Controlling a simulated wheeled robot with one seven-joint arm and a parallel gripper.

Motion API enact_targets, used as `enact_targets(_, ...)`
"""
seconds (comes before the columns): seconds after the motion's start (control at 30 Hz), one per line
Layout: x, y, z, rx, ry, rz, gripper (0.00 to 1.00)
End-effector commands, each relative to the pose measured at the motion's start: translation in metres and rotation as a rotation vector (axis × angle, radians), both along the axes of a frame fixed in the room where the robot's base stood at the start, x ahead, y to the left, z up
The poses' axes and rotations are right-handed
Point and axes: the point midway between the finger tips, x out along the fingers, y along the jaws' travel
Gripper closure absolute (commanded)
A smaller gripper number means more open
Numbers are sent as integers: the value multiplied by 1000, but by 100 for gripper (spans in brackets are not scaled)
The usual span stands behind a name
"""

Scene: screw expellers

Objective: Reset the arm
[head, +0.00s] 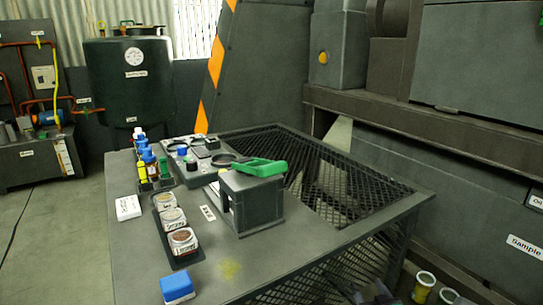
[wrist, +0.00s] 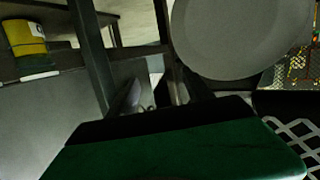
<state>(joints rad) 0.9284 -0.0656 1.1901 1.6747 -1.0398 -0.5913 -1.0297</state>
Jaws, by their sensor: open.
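My gripper (wrist: 157,92) shows in the wrist view beyond a broad green and black part at the bottom that looks like my own wrist. Its dark fingers stand apart with nothing seen between them, though the picture there is dim. In the head view I cannot make out the gripper clearly; a small dark shape at the lower edge, right of the table, may be part of my arm.
A grey table (head: 135,255) with a mesh section (head: 345,180) holds a grey box (head: 262,212), a green-handled tool (head: 262,167), sample jars (head: 172,215), bottles (head: 144,170) and a blue-lidded box (head: 177,290). A yellow container (wrist: 27,40) and grey disc (wrist: 232,35) show in the wrist view.

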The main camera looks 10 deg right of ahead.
Motion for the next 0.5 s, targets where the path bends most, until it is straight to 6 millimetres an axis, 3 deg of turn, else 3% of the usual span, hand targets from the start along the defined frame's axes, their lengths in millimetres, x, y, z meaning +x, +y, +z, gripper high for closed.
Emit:
enact_targets(0.03, 16, 40, 10, -1, 73, 124, 40)
enact_targets(0.1, 21, 103, 15, 11, 247, 290, 40)
enact_targets(0.17, 6, 151, 19, 17, 437, 385, 40)
enact_targets(0.2, -11, 175, 23, 18, 560, 409, 40)
enact_targets(0.3, -67, 208, 36, 27, 827, 370, 40)
enact_targets(0.5, -169, 224, 68, 77, 1123, 139, 40)
